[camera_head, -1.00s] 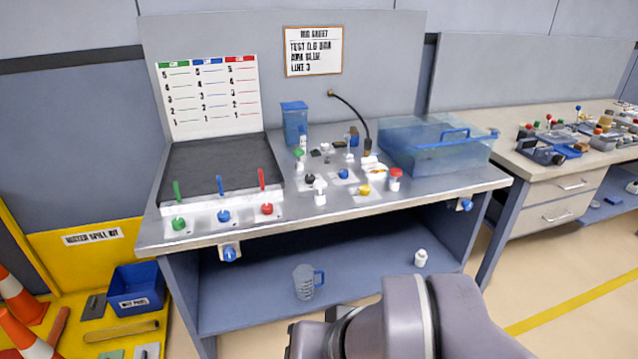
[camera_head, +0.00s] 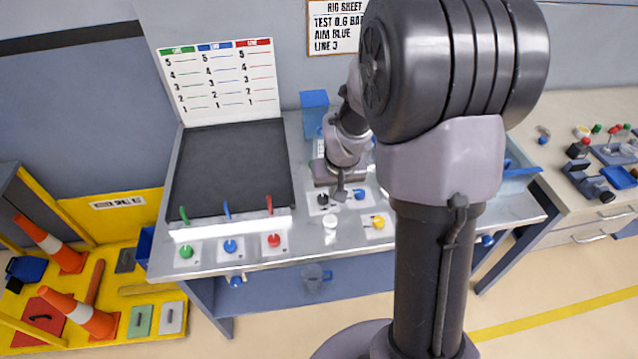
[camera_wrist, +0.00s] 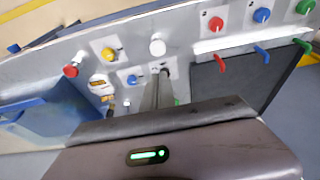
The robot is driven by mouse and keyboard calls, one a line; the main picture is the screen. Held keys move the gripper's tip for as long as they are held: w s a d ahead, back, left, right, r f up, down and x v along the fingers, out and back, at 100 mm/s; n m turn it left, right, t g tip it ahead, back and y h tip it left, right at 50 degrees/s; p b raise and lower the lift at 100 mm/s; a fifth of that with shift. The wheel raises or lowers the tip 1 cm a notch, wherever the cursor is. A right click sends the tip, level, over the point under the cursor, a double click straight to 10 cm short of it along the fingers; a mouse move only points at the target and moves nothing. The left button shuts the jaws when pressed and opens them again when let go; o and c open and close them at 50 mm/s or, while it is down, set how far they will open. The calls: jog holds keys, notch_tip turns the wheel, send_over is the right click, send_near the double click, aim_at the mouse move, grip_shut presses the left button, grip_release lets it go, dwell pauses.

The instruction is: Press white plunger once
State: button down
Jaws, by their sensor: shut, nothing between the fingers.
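The white plunger (camera_head: 330,222) stands upright near the front edge of the metal bench top, between the red knob and the yellow knob. It also shows in the wrist view (camera_wrist: 157,47), just beyond my fingertips. My gripper (camera_head: 340,197) points down over the bench, behind the plunger in the head view and near the black knob (camera_head: 322,199) and the blue knob (camera_head: 361,194). The fingers (camera_wrist: 162,74) are shut and empty. They appear apart from the plunger; their height above the bench is hard to tell.
The red knob (camera_head: 274,240) stands left of the plunger and the yellow knob (camera_head: 378,222) right of it. A dark panel with coloured levers (camera_head: 230,165) fills the bench's left. A blue tank (camera_wrist: 50,115) is on the bench's other side. My arm hides much of the right side.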

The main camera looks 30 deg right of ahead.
aim_at(329, 219)
jog(key=x, duration=0.4)
jog(key=b+x, duration=0.1)
jog(key=x, duration=0.3)
jog(key=s+b+x, duration=0.1)
jog(key=x, duration=0.4)
jog(key=shift+s+a+f, duration=0.1)
jog(key=shift+a+f, duration=0.1)
jog(key=shift+a, duration=0.05)
jog(key=shift+f+b, duration=0.3)
jog(key=shift+f, duration=0.15)
